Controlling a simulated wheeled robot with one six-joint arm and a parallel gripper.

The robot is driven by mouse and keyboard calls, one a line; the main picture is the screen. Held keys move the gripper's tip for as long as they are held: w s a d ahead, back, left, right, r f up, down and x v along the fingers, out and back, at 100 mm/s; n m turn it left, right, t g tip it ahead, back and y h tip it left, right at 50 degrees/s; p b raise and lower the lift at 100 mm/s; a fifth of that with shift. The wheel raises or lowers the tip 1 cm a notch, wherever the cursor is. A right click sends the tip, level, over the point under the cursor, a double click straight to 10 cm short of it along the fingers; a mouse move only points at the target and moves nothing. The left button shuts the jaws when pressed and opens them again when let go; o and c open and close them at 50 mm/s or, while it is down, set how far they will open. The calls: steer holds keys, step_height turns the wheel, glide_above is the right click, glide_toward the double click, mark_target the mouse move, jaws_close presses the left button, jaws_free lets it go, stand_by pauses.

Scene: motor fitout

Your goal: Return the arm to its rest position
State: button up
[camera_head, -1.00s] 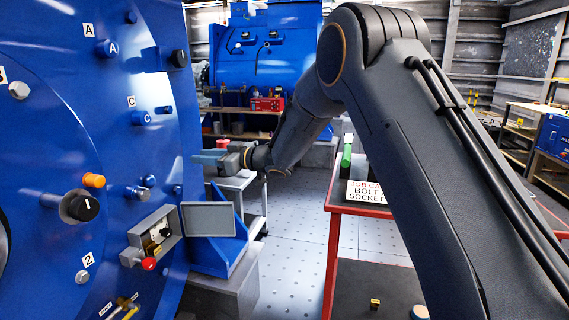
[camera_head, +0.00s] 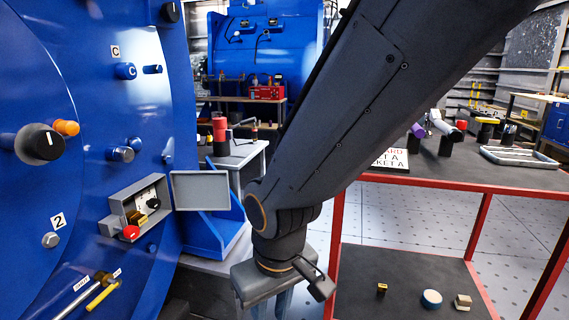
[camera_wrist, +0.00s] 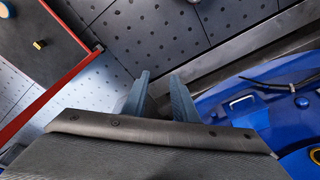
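My gripper (camera_head: 271,307) hangs pointing down in the lower middle of the head view, between the blue motor housing (camera_head: 90,130) and the red-framed cart (camera_head: 335,265). Its fingertips run off the bottom edge there. In the wrist view my gripper (camera_wrist: 160,82) shows two blue-grey fingers spread apart with an empty gap between them, above the perforated floor. My arm crosses the head view from the upper right, with the elbow out of frame. It covers part of the cart.
A grey box with an open lid (camera_head: 200,190) sticks out from the housing, left of my wrist. The cart's lower shelf (camera_head: 400,275) holds a few small parts; its top holds a white card (camera_head: 392,160) and a grey tray (camera_head: 518,158). Floor shows right of the cart.

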steer(key=s+d+f+g, duration=0.1)
steer(key=s+d+g, duration=0.15)
steer(key=s, duration=0.45)
steer(key=d+r+m+p, duration=0.3)
steer(key=d+r+p, duration=0.6)
steer(key=r+p, duration=0.3)
steer(key=d+r+m+h+p, duration=0.1)
steer(key=d+r+m+p, duration=0.2)
steer(key=d+r+p, duration=0.7)
step_height(320, 180, up, 2)
steer(key=t+p, duration=0.1)
steer(key=p, duration=0.3)
steer(key=shift+d+r+m, duration=0.15)
steer(key=shift+m, duration=0.25)
steer(key=shift+d, duration=0.1)
